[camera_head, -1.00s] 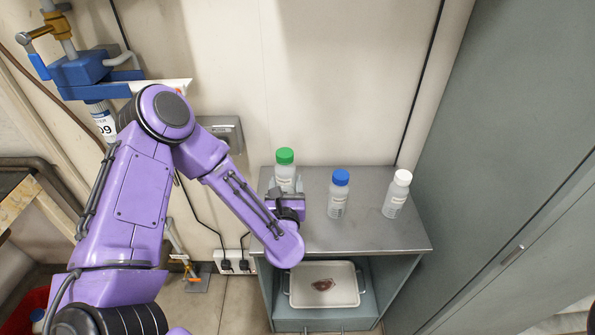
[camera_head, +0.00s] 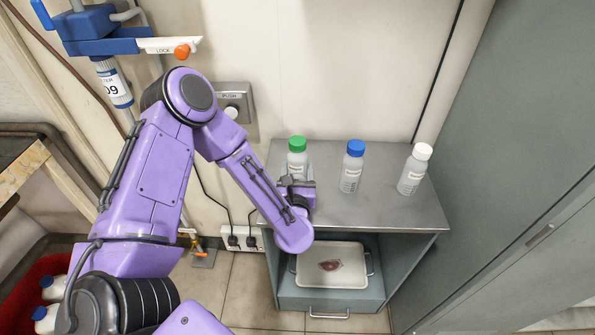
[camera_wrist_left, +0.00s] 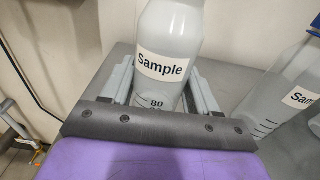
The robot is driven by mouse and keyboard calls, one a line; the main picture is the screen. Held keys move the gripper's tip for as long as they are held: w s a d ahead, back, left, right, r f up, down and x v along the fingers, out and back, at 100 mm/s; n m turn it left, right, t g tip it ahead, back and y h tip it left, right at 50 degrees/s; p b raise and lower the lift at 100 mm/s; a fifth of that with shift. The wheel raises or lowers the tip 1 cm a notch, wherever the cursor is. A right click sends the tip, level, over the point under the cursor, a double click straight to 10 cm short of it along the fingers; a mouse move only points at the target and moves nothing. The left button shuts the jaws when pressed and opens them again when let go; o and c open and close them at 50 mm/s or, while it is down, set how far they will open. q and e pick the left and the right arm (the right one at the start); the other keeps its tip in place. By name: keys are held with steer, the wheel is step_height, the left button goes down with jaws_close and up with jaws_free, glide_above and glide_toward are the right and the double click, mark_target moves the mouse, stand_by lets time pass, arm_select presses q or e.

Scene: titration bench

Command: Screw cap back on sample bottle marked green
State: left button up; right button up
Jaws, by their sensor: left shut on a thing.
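The sample bottle with the green cap (camera_head: 297,145) stands upright on the grey cabinet top, at the left of a row of bottles. The green cap sits on its neck; whether it is fully tightened cannot be told. My left gripper (camera_head: 297,181) is at the lower body of this bottle, shut on it. In the left wrist view the bottle (camera_wrist_left: 170,45), labelled "Sample", stands between the two fingers (camera_wrist_left: 160,88), and its cap is out of frame. My right gripper is not in view.
A blue-capped bottle (camera_head: 352,168) and a white-capped bottle (camera_head: 414,170) stand to the right on the cabinet top (camera_head: 385,212). A tray (camera_head: 345,279) with a stain lies on the shelf below. The wall is close behind, a tall grey cabinet (camera_head: 500,180) at right.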

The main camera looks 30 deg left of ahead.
arm_select(q)
steer(key=shift+f+b, duration=0.25)
steer(key=shift+b, duration=0.15)
stand_by(0.4)
steer(key=o, duration=1.4)
steer(key=shift+c, duration=0.2)
steer(key=shift+s+d, duration=0.1)
steer(key=b+v, duration=0.3)
steer(key=v, duration=0.6)
steer(key=shift+s+d, duration=0.15)
steer(key=shift+s, duration=0.1)
steer(key=shift+s+d, duration=0.15)
steer(key=shift+s, duration=0.25)
steer(key=shift+r, duration=0.1)
